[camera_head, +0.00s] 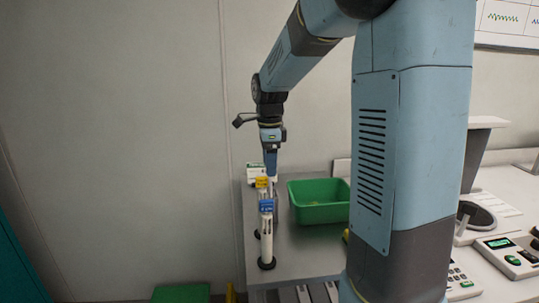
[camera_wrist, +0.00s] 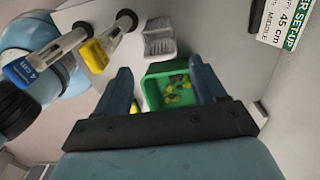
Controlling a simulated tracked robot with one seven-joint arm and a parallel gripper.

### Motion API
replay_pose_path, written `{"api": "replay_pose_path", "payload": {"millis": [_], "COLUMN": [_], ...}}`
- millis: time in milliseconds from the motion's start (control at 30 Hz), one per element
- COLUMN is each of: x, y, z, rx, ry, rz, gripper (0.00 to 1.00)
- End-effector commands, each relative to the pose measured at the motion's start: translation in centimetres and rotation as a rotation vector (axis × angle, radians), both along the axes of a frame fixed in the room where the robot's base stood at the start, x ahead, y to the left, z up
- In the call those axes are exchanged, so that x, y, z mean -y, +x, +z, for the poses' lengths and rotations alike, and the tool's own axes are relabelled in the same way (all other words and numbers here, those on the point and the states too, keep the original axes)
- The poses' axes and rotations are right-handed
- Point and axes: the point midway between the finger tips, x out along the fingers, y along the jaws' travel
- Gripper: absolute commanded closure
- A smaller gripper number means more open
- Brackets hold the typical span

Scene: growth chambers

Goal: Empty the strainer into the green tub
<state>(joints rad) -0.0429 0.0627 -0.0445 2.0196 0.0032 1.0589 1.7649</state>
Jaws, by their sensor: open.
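The green tub (camera_head: 319,214) stands on the grey worktop in the head view, right of my gripper. In the wrist view the tub (camera_wrist: 153,92) shows between and beyond my fingers, with several small yellow-green and dark pieces inside. My gripper (camera_wrist: 160,66) is open, with nothing seen between its fingers. In the head view it (camera_head: 270,166) points down behind the tagged posts. A small pale ribbed basket (camera_wrist: 159,40) lies beyond the tub in the wrist view; I cannot tell whether it is the strainer. No other strainer is clearly visible.
A blue-tagged post (camera_head: 266,235) stands left of the tub, with a yellow tag (camera_head: 262,182) behind it. A white box with green print (camera_head: 256,172) stands at the back. Instruments (camera_head: 508,254) fill the right bench. A green block (camera_head: 181,293) is low in front.

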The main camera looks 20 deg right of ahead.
Motion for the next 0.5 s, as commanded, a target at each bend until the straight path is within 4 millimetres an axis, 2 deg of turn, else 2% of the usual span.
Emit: {"api": "replay_pose_path", "payload": {"millis": [500], "x": [0.0], "y": [0.0], "z": [-3.9], "rx": [-0.001], "ry": [0.0], "rz": [0.0], "gripper": [0.3]}}
